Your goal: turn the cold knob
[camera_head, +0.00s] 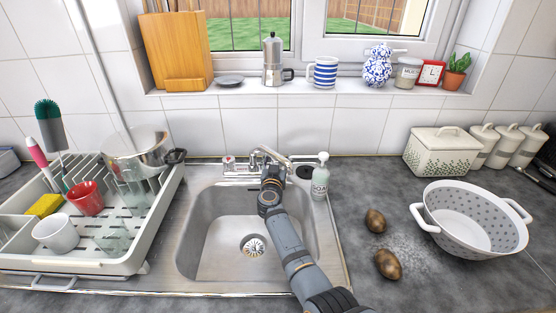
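The metal tap (262,153) stands at the back edge of the steel sink. A knob with a reddish mark (228,163) is on its left side. I cannot make out a separate cold knob; the right part of the tap is partly hidden by my gripper and the spout. My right gripper (271,172) reaches up over the basin from the bottom right, close in front of the tap. Its fingers are too small and overlapped to show whether they are open or touching a knob. My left gripper is not in view.
A soap bottle (320,178) stands close to the right of the tap. A dish rack (125,262) with cups and glasses fills the left side. Two potatoes (376,221) and a white colander (470,222) lie on the right counter. The sink basin (215,240) is empty.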

